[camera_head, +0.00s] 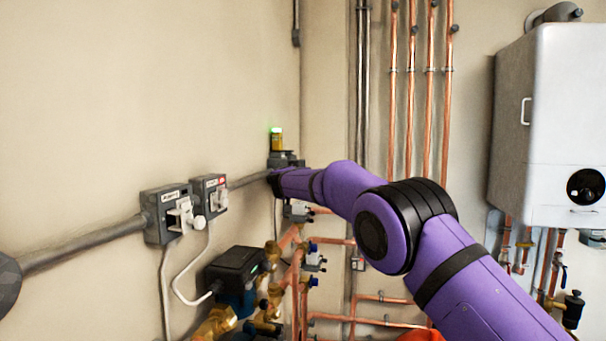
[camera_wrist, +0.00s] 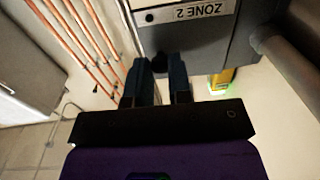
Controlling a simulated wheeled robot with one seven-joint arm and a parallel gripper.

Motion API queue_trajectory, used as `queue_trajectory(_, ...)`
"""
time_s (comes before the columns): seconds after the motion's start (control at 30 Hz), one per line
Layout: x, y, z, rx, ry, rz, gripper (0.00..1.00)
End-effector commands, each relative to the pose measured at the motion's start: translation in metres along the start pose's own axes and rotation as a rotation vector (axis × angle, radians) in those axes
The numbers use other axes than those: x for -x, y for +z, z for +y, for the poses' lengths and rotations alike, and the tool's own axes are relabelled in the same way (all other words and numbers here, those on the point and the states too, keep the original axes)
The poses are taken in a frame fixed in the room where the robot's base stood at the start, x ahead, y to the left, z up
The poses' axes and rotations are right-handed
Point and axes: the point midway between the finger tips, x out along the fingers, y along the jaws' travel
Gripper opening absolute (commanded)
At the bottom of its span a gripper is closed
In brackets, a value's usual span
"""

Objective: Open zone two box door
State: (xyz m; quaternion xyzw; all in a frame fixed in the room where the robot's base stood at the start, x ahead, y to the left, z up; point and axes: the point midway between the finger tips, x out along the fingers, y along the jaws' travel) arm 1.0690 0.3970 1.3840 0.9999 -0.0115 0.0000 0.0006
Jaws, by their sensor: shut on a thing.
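The zone two box (camera_wrist: 222,40) is grey and carries a white "ZONE 2" label (camera_wrist: 199,12), upside down in the wrist view. In the head view the box (camera_head: 287,158) shows small on the wall behind the end of my arm. The gripper's fingers are hidden in the head view. I cannot tell from these views whether the door is shut or ajar.
A yellow unit with a green light (camera_head: 277,140) stands at the box. Two grey switch boxes (camera_head: 166,214) (camera_head: 209,194) are on the left wall along a grey conduit (camera_head: 82,245). Copper pipes (camera_head: 428,95) and a white boiler (camera_head: 551,120) stand to the right.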

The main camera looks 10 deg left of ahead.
Motion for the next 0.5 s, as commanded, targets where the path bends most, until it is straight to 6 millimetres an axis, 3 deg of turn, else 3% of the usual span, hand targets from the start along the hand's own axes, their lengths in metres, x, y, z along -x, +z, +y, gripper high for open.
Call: queue_trajectory(0.5,0.017,-0.004,-0.015,-0.003,0.196,0.007,0.0)
